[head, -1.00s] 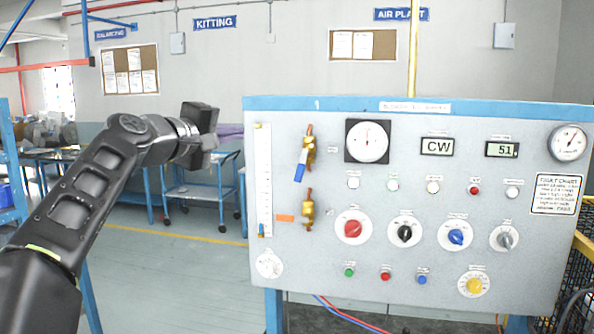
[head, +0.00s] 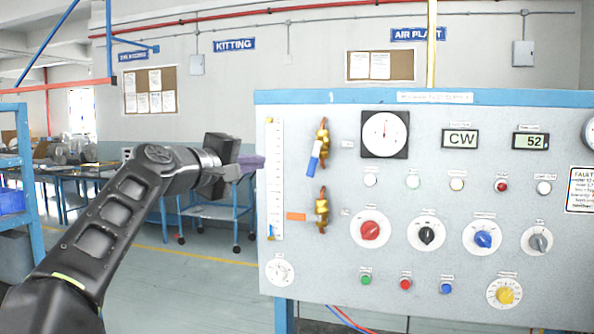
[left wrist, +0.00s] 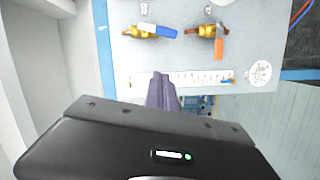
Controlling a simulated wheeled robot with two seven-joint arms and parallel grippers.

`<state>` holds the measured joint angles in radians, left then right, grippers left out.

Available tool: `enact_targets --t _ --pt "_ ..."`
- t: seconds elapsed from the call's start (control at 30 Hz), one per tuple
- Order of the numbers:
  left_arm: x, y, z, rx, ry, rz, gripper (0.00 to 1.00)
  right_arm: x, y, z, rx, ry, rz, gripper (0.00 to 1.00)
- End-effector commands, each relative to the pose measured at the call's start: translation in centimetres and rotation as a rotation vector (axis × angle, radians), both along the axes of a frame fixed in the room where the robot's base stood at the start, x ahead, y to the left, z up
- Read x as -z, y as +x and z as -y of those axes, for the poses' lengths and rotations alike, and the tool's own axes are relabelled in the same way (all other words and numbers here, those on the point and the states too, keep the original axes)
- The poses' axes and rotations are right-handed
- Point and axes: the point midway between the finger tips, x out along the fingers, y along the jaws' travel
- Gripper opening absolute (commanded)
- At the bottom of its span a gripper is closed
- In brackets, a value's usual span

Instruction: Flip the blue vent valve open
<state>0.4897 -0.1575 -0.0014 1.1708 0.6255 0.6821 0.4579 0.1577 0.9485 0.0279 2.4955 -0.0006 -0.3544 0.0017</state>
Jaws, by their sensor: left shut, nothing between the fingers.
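The blue vent valve is the upper brass valve on the panel's left part. Its blue handle (head: 313,166) hangs down and slightly left, roughly in line with the brass body (head: 322,138). In the left wrist view the blue handle (left wrist: 160,31) lies beyond the fingers, with its brass body to its left. My left gripper (head: 256,162) is shut and empty, left of the valve by the panel's left edge, apart from the handle. In the left wrist view its fingers (left wrist: 160,82) point toward the white scale strip. My right gripper is out of view.
A lower brass valve has an orange handle (head: 297,216) turned sideways to the left. The white scale strip (head: 274,180) runs along the panel's left edge. The grey panel (head: 330,265) also carries gauges, displays and knobs. Carts and tables stand behind my arm.

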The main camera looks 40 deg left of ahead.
Motion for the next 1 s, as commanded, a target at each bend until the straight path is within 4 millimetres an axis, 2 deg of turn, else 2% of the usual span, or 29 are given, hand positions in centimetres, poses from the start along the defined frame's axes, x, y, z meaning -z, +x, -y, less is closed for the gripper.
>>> enact_targets --t 0.2,0.37,0.57,0.83,0.9,1.0 --pt "0.0 0.3 0.0 0.001 0.0 -0.001 0.0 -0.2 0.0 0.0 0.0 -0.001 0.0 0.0" --pt "0.0 1.7 -0.2 0.0 -0.001 -0.002 0.0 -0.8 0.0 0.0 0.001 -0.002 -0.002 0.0" --pt "0.0 5.0 -0.5 0.002 -0.001 -0.004 0.0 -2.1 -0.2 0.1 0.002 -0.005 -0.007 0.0" --pt "0.3 10.4 -1.0 0.001 -0.002 -0.002 0.0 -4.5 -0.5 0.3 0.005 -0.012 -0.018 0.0" --pt "0.8 10.5 0.4 0.003 -0.001 -0.001 0.0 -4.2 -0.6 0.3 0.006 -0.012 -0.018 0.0" --pt "1.2 10.8 1.6 0.002 0.0 -0.001 0.0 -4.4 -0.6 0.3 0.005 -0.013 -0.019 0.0"
